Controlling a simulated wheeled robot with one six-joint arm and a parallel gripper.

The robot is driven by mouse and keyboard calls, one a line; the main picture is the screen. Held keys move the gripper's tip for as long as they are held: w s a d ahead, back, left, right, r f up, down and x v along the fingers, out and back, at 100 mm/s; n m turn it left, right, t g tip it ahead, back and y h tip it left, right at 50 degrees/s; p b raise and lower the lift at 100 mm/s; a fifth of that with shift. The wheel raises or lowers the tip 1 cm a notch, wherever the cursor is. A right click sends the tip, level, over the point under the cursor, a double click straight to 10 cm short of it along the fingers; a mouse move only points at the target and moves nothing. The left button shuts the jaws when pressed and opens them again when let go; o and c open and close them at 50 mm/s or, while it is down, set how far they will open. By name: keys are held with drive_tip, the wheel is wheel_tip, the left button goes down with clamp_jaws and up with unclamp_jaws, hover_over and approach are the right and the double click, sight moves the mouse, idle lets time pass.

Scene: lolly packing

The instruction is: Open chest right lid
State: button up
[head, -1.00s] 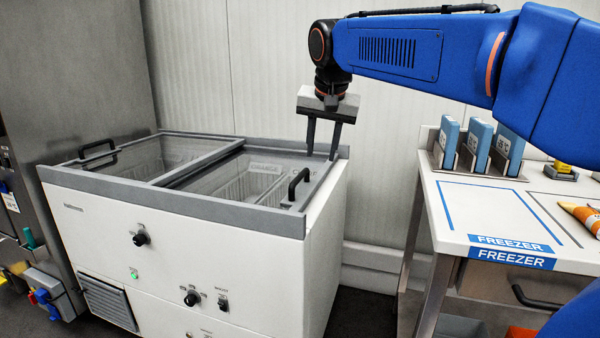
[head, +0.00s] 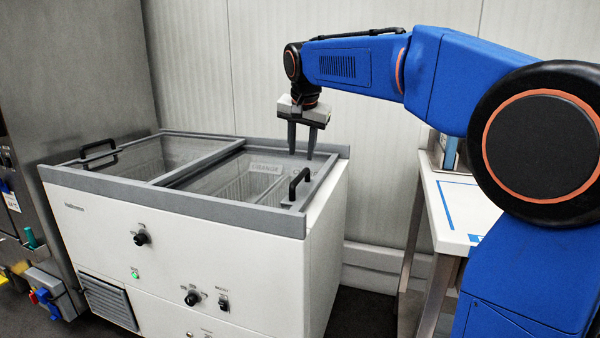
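The white chest freezer (head: 190,255) stands at left centre with a grey rim and two glass lids. The right lid (head: 235,178) lies over the right half, and baskets show through its glass. Its black handle (head: 299,186) stands at the lid's right end. The left lid (head: 130,163) has a black handle (head: 98,153) at its left end. My gripper (head: 301,156) points down with its two dark fingers apart and nothing between them. It is over the back right part of the chest, behind and above the right handle, and apparently not touching it.
A white workbench (head: 455,215) with blue markings stands at right, partly hidden by my arm. A tall grey cabinet (head: 75,70) stands at left. A ribbed white wall (head: 240,60) is close behind the chest. A floor gap separates chest and bench.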

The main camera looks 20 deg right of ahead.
sight(299, 175)
drive_tip(key=x, duration=0.9)
drive_tip(key=shift+w+d+f, duration=0.1)
drive_tip(key=shift+f, duration=0.15)
drive_tip(key=shift+c, duration=0.3)
clamp_jaws()
